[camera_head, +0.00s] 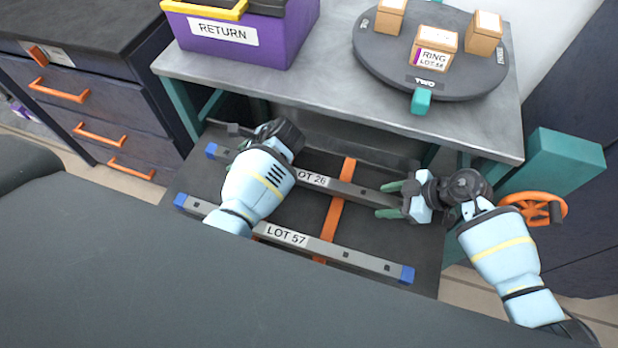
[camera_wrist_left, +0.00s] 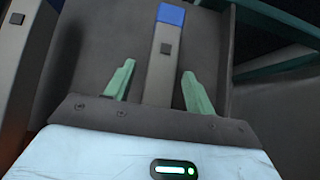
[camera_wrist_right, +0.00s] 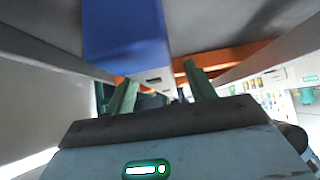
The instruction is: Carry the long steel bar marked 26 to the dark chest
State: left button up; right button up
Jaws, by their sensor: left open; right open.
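The long steel bar marked LOT 26 (camera_head: 345,188) lies across the shelf below the grey table, with a blue cap at its left end. My left gripper is above its left part; its fingers are hidden in the head view. In the left wrist view the open fingers (camera_wrist_left: 158,70) stand either side of the bar (camera_wrist_left: 162,75), with a gap each side. My right gripper (camera_head: 388,200) is open at the bar's right end. The right wrist view shows a blue end cap (camera_wrist_right: 125,35) close, beyond the open fingers (camera_wrist_right: 160,90). The dark chest (camera_head: 80,120) stands at the left.
A second bar, LOT 57 (camera_head: 285,236), lies parallel in front. An orange strip (camera_head: 332,215) crosses beneath both. The table (camera_head: 310,80) overhangs behind, carrying a purple RETURN bin (camera_head: 240,52) and a turntable (camera_head: 385,60) with boxes. An orange handwheel (camera_head: 535,208) is at right.

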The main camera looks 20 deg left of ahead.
pick_arm(q)
jog(key=shift+a, duration=0.1)
pick_arm(e)
jog(key=shift+a, duration=0.1)
pick_arm(q)
jog(key=shift+c, duration=0.3)
pick_arm(e)
jog(key=shift+c, duration=0.3)
pick_arm(q)
grip_shut()
pick_arm(e)
grip_shut()
